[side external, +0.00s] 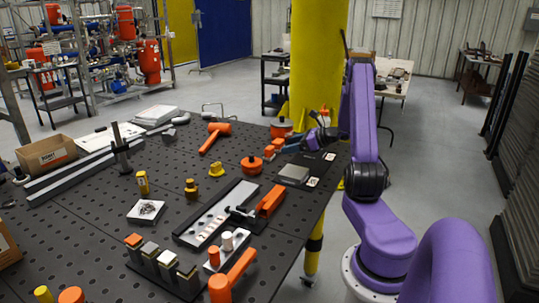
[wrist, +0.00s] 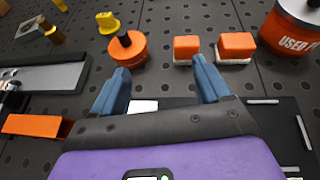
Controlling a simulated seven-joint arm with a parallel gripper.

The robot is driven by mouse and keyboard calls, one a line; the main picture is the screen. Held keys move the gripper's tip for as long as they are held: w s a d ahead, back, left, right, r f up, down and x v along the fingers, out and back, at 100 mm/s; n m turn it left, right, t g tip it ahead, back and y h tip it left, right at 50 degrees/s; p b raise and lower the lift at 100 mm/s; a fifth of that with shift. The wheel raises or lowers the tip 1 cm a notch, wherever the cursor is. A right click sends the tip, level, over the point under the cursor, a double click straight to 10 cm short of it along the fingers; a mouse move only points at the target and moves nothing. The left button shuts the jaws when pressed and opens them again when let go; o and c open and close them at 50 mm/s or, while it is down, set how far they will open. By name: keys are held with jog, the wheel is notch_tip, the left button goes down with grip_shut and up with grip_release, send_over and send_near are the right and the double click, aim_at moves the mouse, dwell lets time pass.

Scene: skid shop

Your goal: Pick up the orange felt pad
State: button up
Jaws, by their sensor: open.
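Two small orange blocks with pale undersides lie on the black perforated table; in the wrist view one is at centre (wrist: 186,46) and one to its right (wrist: 236,44). They also show in the side view, small and close together (side external: 277,142). I cannot tell for certain which piece is the orange felt pad. My gripper (wrist: 161,75) is open, its two blue fingers apart and nothing visible between them. The blocks lie beyond the fingertips in the wrist view. In the side view my gripper (side external: 314,138) is near the table's right edge, partly hidden by the arm.
A round orange piece with a black knob (wrist: 127,47) lies left of the blocks, and an orange used-item container (wrist: 290,28) stands right. A black plate (side external: 318,164), orange-handled clamp (side external: 271,201) and orange mallet (side external: 215,132) are nearby. Open table lies between pieces.

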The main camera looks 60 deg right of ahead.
aim_at(272, 149)
jog(key=d, duration=0.1)
jog(key=s+d+m+h, duration=0.1)
jog(key=s+d, duration=0.1)
jog(key=shift+f+m, duration=0.3)
jog(key=shift+m, duration=0.1)
jog(key=shift+w+d+f, duration=0.1)
jog(key=shift+w+f, duration=0.05)
jog(key=shift+w, duration=0.15)
jog(key=x, duration=1)
jog(key=shift+w+d, duration=0.1)
jog(key=shift+r+x, duration=0.15)
jog(key=shift+x, duration=1.45)
jog(key=shift+r+x, duration=0.1)
jog(key=shift+x, duration=1.5)
jog(key=shift+w+d, duration=0.1)
jog(key=shift+d, duration=0.1)
jog(key=shift+r, duration=0.1)
jog(key=c, duration=1.1)
